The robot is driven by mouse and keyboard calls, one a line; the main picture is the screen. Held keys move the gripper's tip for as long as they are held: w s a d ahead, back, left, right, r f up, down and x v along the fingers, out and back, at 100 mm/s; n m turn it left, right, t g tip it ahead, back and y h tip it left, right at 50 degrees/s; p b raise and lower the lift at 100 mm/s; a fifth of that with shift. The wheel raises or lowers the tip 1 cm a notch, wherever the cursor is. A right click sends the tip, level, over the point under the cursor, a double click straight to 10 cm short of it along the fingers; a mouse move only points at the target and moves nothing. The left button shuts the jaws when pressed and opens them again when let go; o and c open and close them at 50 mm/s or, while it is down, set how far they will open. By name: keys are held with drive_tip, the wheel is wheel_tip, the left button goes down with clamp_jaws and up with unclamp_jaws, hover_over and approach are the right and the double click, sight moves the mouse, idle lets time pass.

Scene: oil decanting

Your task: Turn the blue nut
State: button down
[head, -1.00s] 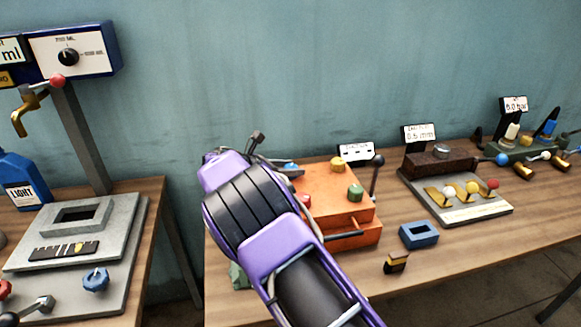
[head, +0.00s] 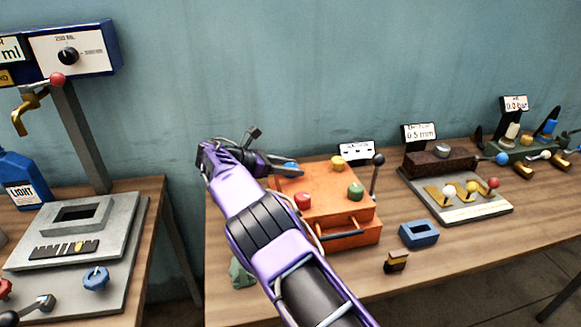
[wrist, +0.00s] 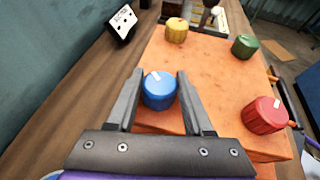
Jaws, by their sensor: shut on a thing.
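The blue nut (wrist: 159,92) is a round ribbed cap with a white mark on top, at a corner of the orange box (wrist: 205,85). In the wrist view it sits between the two fingers of my gripper (wrist: 160,95), which are shut on it from both sides. In the head view the blue nut (head: 288,168) shows only in part at the box's back left, beside my gripper (head: 278,167). The white mark points up and slightly left in the wrist view.
The box also bears a yellow nut (wrist: 176,30), a green nut (wrist: 245,46) and a red nut (wrist: 264,115). A black-knobbed lever (head: 378,160) stands at its right. A blue hollow block (head: 418,234) and a small black-and-gold block (head: 396,262) lie in front on the table.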

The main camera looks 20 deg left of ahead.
drive_tip(key=shift+c, duration=1.4)
unclamp_jaws()
